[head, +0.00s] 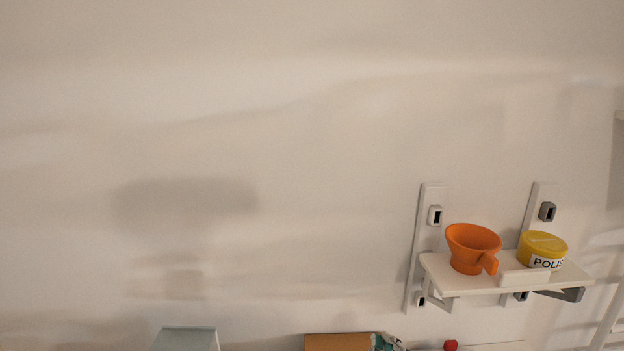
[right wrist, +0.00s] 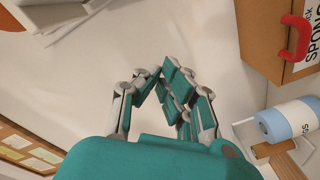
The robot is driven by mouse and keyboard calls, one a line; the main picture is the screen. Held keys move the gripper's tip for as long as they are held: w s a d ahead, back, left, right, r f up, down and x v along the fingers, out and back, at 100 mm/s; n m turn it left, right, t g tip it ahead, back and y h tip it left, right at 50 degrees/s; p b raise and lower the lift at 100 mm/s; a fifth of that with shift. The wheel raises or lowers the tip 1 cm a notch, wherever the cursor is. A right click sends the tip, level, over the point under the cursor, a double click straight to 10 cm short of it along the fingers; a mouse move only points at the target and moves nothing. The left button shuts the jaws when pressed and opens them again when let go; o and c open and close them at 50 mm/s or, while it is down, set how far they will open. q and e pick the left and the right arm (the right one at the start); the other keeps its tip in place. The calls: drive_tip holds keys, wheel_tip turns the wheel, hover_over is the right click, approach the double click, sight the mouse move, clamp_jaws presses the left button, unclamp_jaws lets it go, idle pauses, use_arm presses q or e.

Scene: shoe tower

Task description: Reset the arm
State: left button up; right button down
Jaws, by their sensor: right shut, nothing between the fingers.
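My right gripper (right wrist: 158,82) fills the middle of the right wrist view. Its teal and grey fingers are closed toward each other, with nothing held between them. Pale wall or floor surface lies behind the fingertips. In the head view a small teal and grey piece shows at the bottom edge, too cut off to tell for sure what it is. My left gripper is in neither view.
In the head view a white wall shelf (head: 459,276) holds an orange cup (head: 470,246) and a yellow polish tin (head: 543,246). In the right wrist view a brown box with a red handle (right wrist: 270,38) and a blue-white roll (right wrist: 290,120) are at right. Space around the fingers looks clear.

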drive_tip(key=s+d+f+m+g+h, duration=0.1)
drive_tip(key=s+d+f+m+g, duration=0.3)
drive_tip(key=f, duration=0.3)
drive_tip(key=s+d+f+m+g+h, duration=0.2)
drive_tip(key=s+f+g, duration=0.1)
drive_tip(key=s+f, duration=0.35)
drive_tip(key=s+d+f+m+g+y, duration=0.1)
drive_tip(key=s+f+g, duration=0.25)
drive_tip(key=s, duration=0.45)
drive_tip(key=s+f+m+g, duration=0.2)
drive_tip(key=s+f+g, duration=0.15)
drive_tip(key=s, duration=0.45)
wheel_tip(320, 180, down, 25)
drive_tip(key=g, duration=0.2)
drive_tip(key=s+d+f+b, duration=0.1)
drive_tip(key=s+d+f, duration=0.2)
drive_tip(key=s+f, duration=1.4)
drive_tip(key=shift+s+f+n+g+b, duration=0.3)
drive_tip(key=shift+f+n+g+b, duration=0.1)
drive_tip(key=shift+f, duration=0.25)
